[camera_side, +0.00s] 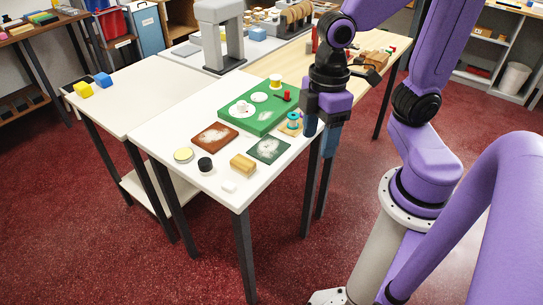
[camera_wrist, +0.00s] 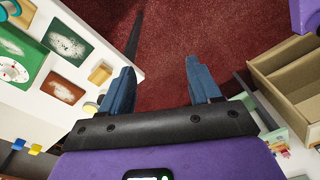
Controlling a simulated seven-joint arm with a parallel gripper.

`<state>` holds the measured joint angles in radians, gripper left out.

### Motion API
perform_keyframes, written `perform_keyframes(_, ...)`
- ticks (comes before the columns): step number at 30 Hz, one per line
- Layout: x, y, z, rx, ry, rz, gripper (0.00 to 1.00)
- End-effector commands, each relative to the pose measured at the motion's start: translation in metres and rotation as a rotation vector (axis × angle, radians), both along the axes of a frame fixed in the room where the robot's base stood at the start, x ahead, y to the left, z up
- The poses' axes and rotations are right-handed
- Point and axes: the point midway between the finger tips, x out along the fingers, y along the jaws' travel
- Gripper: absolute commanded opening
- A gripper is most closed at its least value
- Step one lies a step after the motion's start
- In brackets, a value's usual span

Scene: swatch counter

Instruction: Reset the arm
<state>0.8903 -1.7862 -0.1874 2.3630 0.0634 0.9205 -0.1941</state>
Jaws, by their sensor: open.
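My gripper (camera_side: 321,146) hangs with blue fingers pointing down at the right edge of the white table (camera_side: 160,128) in the side view. In the wrist view the two fingers of my gripper (camera_wrist: 159,68) stand apart, with only red floor between them. Nothing is held. A green board (camera_side: 232,121) with pale round patches lies on the table left of my gripper. A spool with teal thread (camera_side: 293,120) stands close beside the fingers in the picture; whether they touch is unclear.
A brown swatch (camera_side: 214,137), a dark green swatch (camera_side: 269,149), a wooden block (camera_side: 243,164), a black round piece (camera_side: 205,164) and a tin (camera_side: 184,154) lie near the front. A grey arch-shaped stand (camera_side: 223,35) rises behind. An open cardboard box (camera_wrist: 290,75) is right in the wrist view.

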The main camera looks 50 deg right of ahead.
Motion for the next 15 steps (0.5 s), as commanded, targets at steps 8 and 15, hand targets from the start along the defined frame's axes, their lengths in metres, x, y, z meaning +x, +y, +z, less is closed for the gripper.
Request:
perform_keyframes(8,-0.046,-0.017,-0.01,-0.037,-0.023,0.044,0.62)
perform_keyframes(15,-0.049,-0.019,-0.011,-0.041,-0.025,0.044,0.62)
